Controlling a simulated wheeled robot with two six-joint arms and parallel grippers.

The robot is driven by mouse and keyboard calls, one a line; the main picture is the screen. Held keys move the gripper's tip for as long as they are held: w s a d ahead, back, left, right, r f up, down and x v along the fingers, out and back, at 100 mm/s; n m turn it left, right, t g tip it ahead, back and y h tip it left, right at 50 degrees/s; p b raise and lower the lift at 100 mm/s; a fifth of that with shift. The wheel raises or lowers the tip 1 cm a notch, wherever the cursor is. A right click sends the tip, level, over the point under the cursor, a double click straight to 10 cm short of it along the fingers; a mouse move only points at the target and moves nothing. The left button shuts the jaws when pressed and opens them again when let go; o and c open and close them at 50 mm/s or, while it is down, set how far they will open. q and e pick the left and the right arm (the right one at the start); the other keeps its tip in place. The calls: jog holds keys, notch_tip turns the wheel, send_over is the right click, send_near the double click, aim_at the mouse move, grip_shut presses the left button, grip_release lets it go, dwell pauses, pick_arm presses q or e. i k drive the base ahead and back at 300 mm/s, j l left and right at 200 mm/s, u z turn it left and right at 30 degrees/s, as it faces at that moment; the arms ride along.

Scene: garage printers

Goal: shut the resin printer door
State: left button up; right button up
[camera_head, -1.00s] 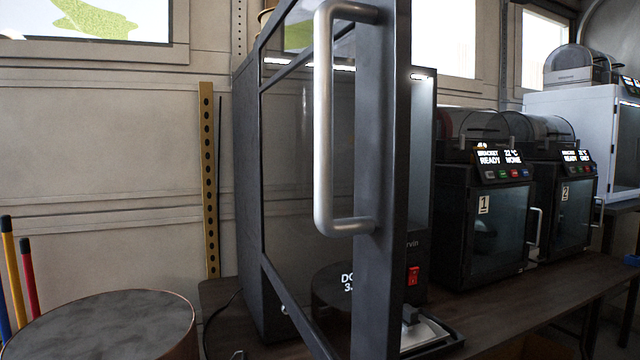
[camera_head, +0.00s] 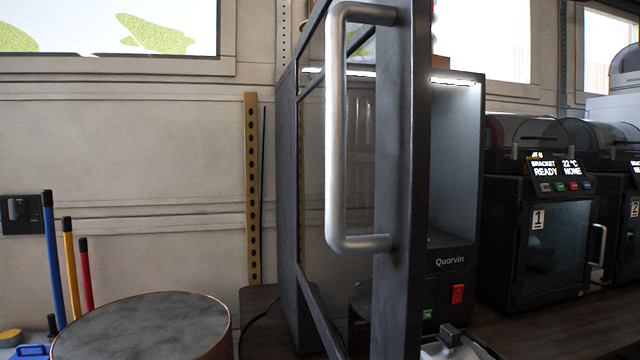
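The resin printer (camera_head: 455,245) stands on the bench, a dark box marked "Quorvin" with a lit interior and a red switch. Its glazed, dark-framed door (camera_head: 402,180) stands open, swung out toward me, and fills the middle of the head view. A silver bar handle (camera_head: 337,130) runs upright on the door's frame. The door hides part of the printer's front and interior. Neither of my grippers is in view.
Printer 1 (camera_head: 545,235) stands on the bench to the right, with another printer (camera_head: 632,215) beyond it. A round drum top (camera_head: 140,330) is at lower left, near blue, yellow and red poles (camera_head: 53,260). A drilled yellow strip (camera_head: 252,190) is on the wall.

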aim_at(362, 69)
jog(key=l+u, duration=0.25)
jog(key=l, duration=0.35)
jog(key=k+l+u, duration=0.2)
jog(key=l, duration=0.4)
jog(key=l+u, duration=0.25)
jog(key=l, duration=0.4)
jog(key=k+l+u, duration=0.15)
jog(key=k+u, duration=0.3)
jog(key=k, duration=0.2)
